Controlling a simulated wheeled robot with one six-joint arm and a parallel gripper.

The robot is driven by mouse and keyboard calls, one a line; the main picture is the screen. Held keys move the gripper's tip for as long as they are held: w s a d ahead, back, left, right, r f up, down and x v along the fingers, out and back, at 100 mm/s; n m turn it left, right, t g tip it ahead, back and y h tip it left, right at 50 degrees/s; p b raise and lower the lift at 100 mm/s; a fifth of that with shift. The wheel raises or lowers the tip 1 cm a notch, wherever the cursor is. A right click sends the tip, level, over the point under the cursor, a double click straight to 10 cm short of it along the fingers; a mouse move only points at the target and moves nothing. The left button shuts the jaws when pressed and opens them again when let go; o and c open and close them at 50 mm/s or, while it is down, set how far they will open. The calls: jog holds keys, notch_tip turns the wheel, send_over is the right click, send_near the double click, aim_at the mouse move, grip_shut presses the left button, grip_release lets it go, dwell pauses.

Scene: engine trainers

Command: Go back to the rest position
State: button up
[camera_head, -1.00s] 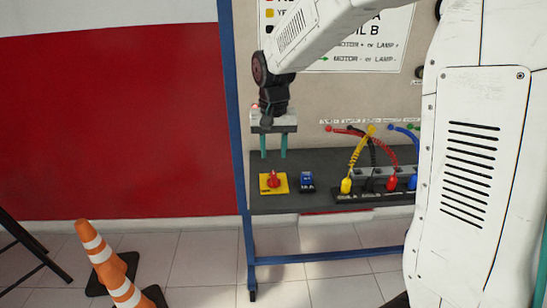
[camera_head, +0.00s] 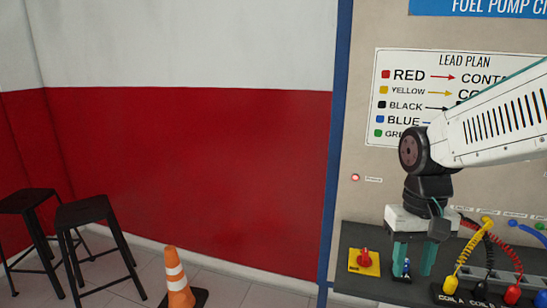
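My gripper (camera_head: 412,270) hangs from the arm at the lower right, pointing down at the trainer board's dark shelf. Its two teal fingers are apart, with nothing visible held between them. The yellow plate with a red rotary knob (camera_head: 364,261) is just left of the fingers.
Yellow, black and red leads (camera_head: 470,253) with plugs are close right of my gripper. The trainer's blue frame post (camera_head: 334,180) stands to the left. An orange cone (camera_head: 176,280) and black stools (camera_head: 95,215) stand further left on the floor.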

jog(key=s+d+r+t, duration=0.1)
jog(key=s+r+t, duration=0.1)
jog(key=s, duration=1.1)
jog(key=shift+s+r+n+t, duration=0.3)
jog(key=shift+s+r+t, duration=0.1)
jog(key=shift+r, duration=0.45)
jog(key=shift+d, duration=0.1)
